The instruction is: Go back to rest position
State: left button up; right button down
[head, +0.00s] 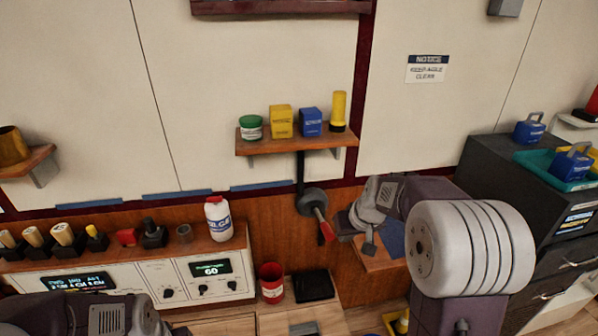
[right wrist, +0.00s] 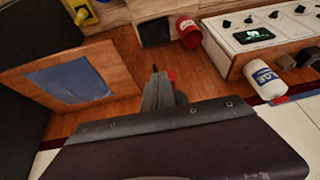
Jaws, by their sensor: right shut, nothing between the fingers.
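My right gripper (head: 343,228) is in the middle of the head view, at the end of my arm coming in from the right. It is shut and empty. Just left of its tip is a wall lever with a grey round hub (head: 312,202) and a red handle (head: 326,231); I cannot tell whether they touch. In the right wrist view the shut fingers (right wrist: 156,75) point away from the camera, with a bit of red showing behind them. Part of my left arm shows at the lower left of the head view; its gripper does not show.
A wall shelf (head: 290,145) with a green jar, boxes and a yellow torch is above the lever. A control console (head: 160,283) with a white bottle (head: 218,219) stands left. A red can (head: 271,283) sits below. A dark cabinet (head: 500,165) stands right.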

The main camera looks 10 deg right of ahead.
jog(key=s+a+f+n, duration=0.1)
jog(key=s+a+n, duration=0.1)
jog(key=s+a, duration=0.3)
jog(key=s+a+f+m+g, duration=0.1)
jog(key=s+f+g, duration=0.1)
jog(key=s+f, duration=0.2)
jog(key=s+a+f+g, duration=0.1)
jog(key=s+f, duration=0.3)
jog(key=s, duration=0.5)
jog(key=shift+s+a+m+g, duration=0.35)
jog(key=shift+m+g, duration=0.05)
jog(key=shift+g, duration=0.1)
jog(key=shift+s, duration=0.1)
dwell(0.8)
